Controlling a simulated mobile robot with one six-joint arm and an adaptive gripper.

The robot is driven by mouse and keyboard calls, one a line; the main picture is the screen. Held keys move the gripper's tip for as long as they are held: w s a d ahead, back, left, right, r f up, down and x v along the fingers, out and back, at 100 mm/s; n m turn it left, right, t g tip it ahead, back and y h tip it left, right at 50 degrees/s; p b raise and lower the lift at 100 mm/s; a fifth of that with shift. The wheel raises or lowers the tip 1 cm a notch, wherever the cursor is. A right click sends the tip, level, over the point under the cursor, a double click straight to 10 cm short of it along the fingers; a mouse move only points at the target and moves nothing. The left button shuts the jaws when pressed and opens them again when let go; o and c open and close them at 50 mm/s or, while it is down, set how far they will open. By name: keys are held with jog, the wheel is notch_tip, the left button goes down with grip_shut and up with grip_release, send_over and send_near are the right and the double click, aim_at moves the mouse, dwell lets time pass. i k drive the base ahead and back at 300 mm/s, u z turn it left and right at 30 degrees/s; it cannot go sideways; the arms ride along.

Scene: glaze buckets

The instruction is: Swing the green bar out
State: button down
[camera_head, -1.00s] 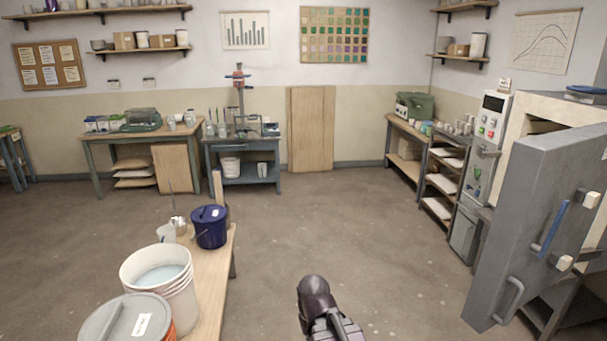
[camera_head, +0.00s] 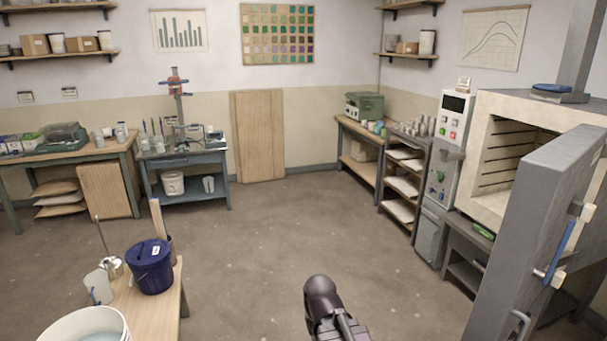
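A small green bar-like piece (camera_head: 483,231) shows low on the front of the kiln (camera_head: 483,196), just below its chamber opening and left of the open door. It is small, and I cannot tell how it is mounted. The grey kiln door (camera_head: 535,215) stands swung open and hides part of the kiln front. A blue bar (camera_head: 560,252) is on the door between two pale blocks. Part of my dark arm shows at the bottom centre, well left of the door and apart from it. My gripper's fingers are not in view.
A wooden bench (camera_head: 168,310) at lower left holds a dark blue lidded bucket (camera_head: 150,268) and a white bucket (camera_head: 85,327). A control cabinet (camera_head: 446,160) and a shelf rack (camera_head: 405,190) stand left of the kiln. The middle floor (camera_head: 290,235) is clear.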

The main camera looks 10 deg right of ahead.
aim_at(477, 229)
jog(key=z, duration=0.3)
jog(key=i, duration=0.75)
jog(key=z, duration=0.4)
jog(key=i, duration=0.85)
jog(key=z, duration=0.65)
jog(key=i, duration=1.7)
jog(key=z, duration=0.35)
